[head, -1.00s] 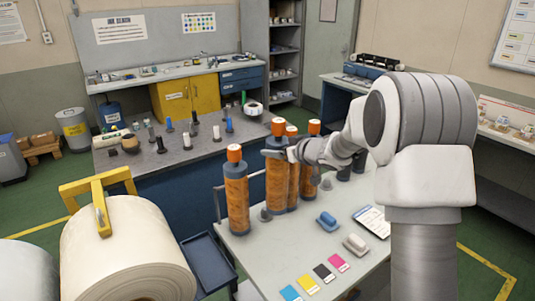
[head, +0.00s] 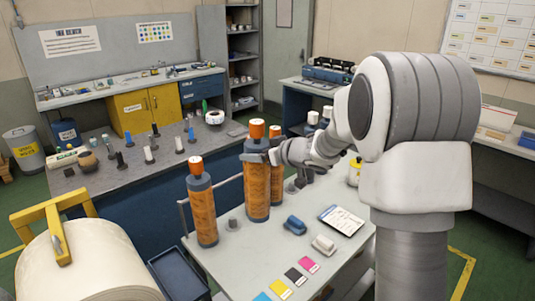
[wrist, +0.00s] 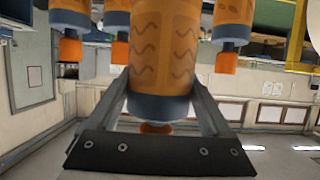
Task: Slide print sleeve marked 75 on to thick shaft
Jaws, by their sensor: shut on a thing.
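My gripper (head: 258,157) is shut around the upper part of an orange sleeve (head: 257,188) with dark grey-blue ends and an orange top. The wrist view shows this sleeve (wrist: 160,55) between my two fingers, with a wavy pattern on its side. A similar orange sleeve (head: 202,212) stands upright to its left on the light grey table. Another orange sleeve (head: 277,178) is partly hidden behind the held one. I cannot read any number on the sleeves. I cannot tell whether the held sleeve touches the table, or which thing is the thick shaft.
The light grey table (head: 255,262) also bears a short grey peg (head: 232,223), a blue block (head: 295,225), a pale block (head: 323,244), a card (head: 342,219) and colour swatches (head: 295,276). A large cream roll (head: 85,265) stands at left. Small upright pieces stand on the dark bench behind.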

